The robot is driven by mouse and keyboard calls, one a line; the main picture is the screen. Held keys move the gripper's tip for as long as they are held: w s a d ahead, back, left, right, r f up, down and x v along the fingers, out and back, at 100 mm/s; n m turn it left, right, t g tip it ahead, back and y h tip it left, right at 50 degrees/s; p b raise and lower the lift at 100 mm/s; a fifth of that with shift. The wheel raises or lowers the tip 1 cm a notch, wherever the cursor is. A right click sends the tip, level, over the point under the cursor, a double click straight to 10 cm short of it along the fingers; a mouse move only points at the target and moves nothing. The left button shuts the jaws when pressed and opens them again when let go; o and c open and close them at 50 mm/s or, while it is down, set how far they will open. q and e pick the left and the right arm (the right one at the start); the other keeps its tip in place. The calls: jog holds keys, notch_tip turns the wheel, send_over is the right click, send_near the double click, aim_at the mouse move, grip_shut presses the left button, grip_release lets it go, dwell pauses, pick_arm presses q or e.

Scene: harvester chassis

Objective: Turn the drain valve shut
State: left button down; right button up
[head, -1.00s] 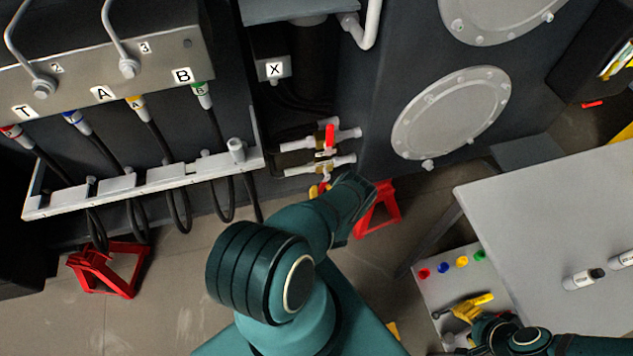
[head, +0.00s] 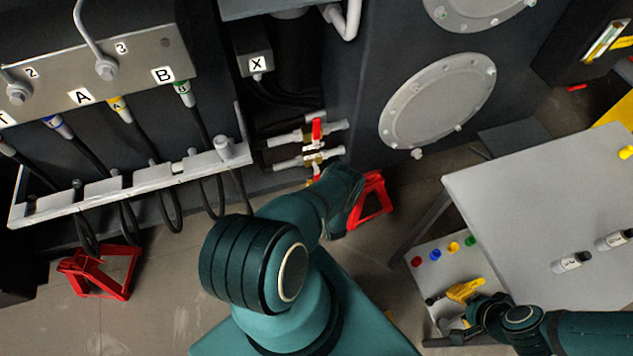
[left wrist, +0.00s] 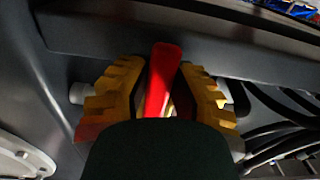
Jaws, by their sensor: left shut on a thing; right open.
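The drain valve area (head: 308,152) sits low on the chassis, with two pale pipe fittings one above the other. A small red handle (head: 317,129) shows upright on the upper fitting. The valve body behind is mostly hidden.
A red stand (head: 371,200) is close right of my left wrist; another (head: 103,272) is at left. A hose rack (head: 130,184) with dark hoses hangs left of the valve. A grey table (head: 530,200) with markers is at right.

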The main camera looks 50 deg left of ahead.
aim_at(314, 160)
pick_arm(q)
jog(key=shift+w+r, duration=0.1)
jog(key=shift+w, duration=0.1)
jog(key=c, duration=0.8)
grip_release()
jog(key=shift+c, duration=0.2)
jog(key=shift+o, duration=0.2)
jog(key=shift+s, duration=0.1)
jog(key=shift+r, duration=0.1)
notch_tip(314, 160, up, 10)
jog(key=shift+f, duration=0.1)
jog(key=shift+f, duration=0.1)
